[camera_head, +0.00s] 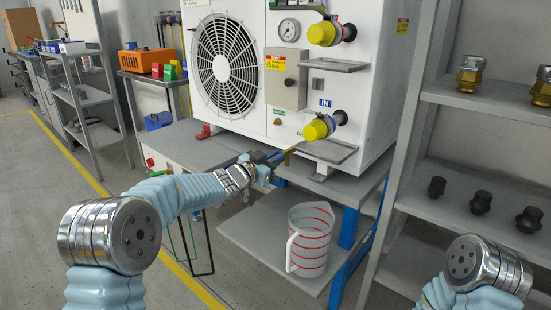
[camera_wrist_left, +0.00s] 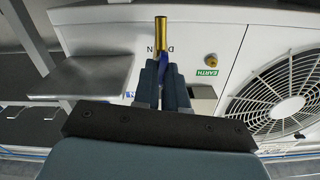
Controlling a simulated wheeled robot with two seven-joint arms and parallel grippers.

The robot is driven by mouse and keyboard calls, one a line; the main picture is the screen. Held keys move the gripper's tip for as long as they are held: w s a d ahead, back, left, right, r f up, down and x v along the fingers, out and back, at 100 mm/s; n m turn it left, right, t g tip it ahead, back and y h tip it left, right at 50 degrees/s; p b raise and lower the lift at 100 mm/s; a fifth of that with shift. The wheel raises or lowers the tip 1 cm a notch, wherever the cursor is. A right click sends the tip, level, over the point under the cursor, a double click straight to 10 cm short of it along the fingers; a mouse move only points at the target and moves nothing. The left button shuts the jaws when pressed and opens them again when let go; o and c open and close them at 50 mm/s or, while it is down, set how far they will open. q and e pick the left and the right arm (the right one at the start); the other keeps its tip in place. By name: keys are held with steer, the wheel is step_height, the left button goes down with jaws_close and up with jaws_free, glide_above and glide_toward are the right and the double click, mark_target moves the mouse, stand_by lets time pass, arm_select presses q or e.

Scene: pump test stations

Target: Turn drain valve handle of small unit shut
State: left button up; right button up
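The small unit is the white cabinet (camera_head: 262,85) with the round fan grille. Its drain valve shows as a brass piece (camera_wrist_left: 161,36) low on the front, beside a label partly hidden by my fingers. A thin blue handle (camera_wrist_left: 168,74) runs from the brass piece down between my left fingers. My left gripper (camera_wrist_left: 162,72) is at the valve, its fingers close together on both sides of the handle; whether they press on it is unclear. In the head view my left gripper (camera_head: 275,160) reaches the unit's lower front. My right gripper is out of view.
A clear jug with red bands (camera_head: 311,238) stands on the lower shelf (camera_head: 262,243) below the valve. Two yellow-capped ports (camera_head: 318,129) and small grey ledges (camera_head: 328,151) stick out nearby. A rack with fittings (camera_head: 480,210) stands to the right.

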arm_select(q)
jaws_close()
steer(key=m+b, duration=0.3)
steer(key=m, duration=0.2)
steer(key=m+b, duration=0.3)
steer(key=m, duration=0.2)
steer(key=m+b, duration=0.3)
steer(key=m, duration=0.2)
steer(key=shift+s+d+f+m, duration=0.1)
steer(key=shift+d+f+m, duration=0.1)
steer(key=shift+f+m, duration=0.15)
stand_by(0.6)
steer(key=shift+o, duration=2.4)
jaws_free()
